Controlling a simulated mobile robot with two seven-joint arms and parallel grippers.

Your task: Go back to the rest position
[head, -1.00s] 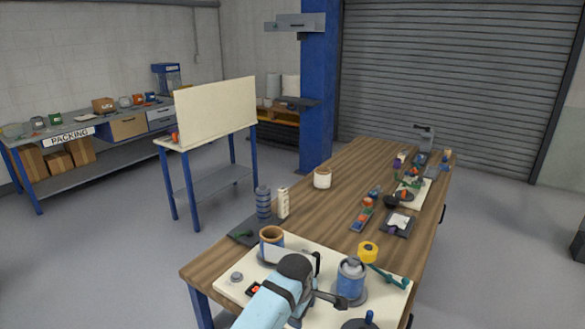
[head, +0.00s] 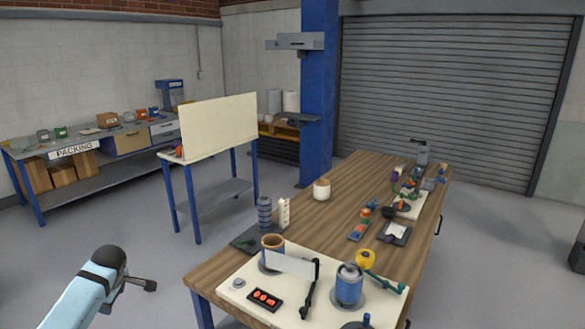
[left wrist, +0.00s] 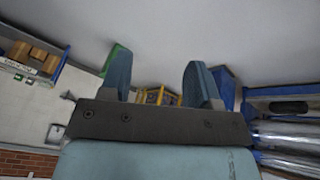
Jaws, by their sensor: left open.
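My left gripper (head: 149,285) is off the left side of the wooden table, over the grey floor. In the left wrist view its two blue fingers (left wrist: 158,84) stand wide apart with nothing between them. My right gripper does not show in either view. On the near end of the wooden table (head: 333,222) lies a cream board (head: 235,290). It carries an orange-rimmed cup (head: 272,245), a white plate on a dark stand (head: 290,264), a blue canister (head: 349,285) and a black block with red buttons (head: 265,299).
A yellow roll (head: 365,258) sits near the canister. A white pot (head: 321,189) and small parts stand farther along the table. A blue-legged stand with a cream panel (head: 218,128) is behind on the left, before the packing bench (head: 90,148). Floor around my left arm is clear.

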